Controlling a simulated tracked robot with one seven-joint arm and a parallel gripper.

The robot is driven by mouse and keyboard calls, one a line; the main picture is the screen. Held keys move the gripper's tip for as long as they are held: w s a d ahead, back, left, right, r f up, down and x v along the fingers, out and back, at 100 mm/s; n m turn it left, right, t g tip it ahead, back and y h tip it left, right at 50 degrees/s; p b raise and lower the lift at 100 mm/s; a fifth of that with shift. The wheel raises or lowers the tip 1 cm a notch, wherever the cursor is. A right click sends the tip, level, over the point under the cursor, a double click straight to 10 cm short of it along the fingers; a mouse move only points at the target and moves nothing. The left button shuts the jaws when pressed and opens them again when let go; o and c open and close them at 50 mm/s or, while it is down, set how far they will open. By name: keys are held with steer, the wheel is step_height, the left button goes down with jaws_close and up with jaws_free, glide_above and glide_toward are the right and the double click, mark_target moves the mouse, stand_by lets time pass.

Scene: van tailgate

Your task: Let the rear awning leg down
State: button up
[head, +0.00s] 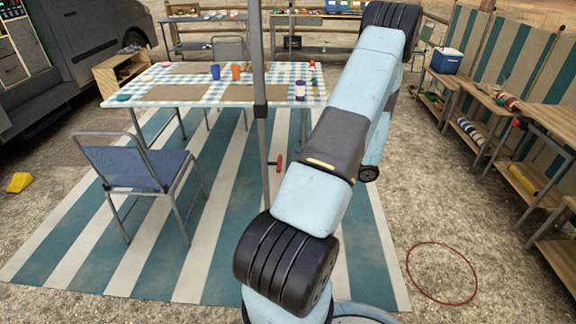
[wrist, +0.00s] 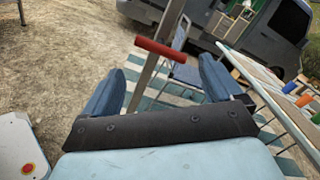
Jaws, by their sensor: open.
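The awning leg is a grey upright pole (head: 257,60) in the head view, with a dark collar (head: 260,111) partway up. A red-gripped handle (head: 278,163) sticks out from its right side below the collar. In the wrist view the red handle (wrist: 160,48) lies crosswise in front of the slanting grey pole (wrist: 150,75). My gripper (wrist: 162,68) is open, its two blue fingers wide apart. The handle shows between and just beyond the fingertips, and nothing is held. In the head view my arm hides the gripper.
A table (head: 228,92) with a checked cloth and cups stands behind the pole. A blue chair (head: 140,165) stands left on the striped mat (head: 80,240). Benches (head: 500,110) line the right side. A red hoop (head: 442,273) lies on the gravel. A van (head: 85,45) is at left.

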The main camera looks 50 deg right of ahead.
steer(key=shift+v, duration=1.6)
steer(key=shift+a+r, duration=0.1)
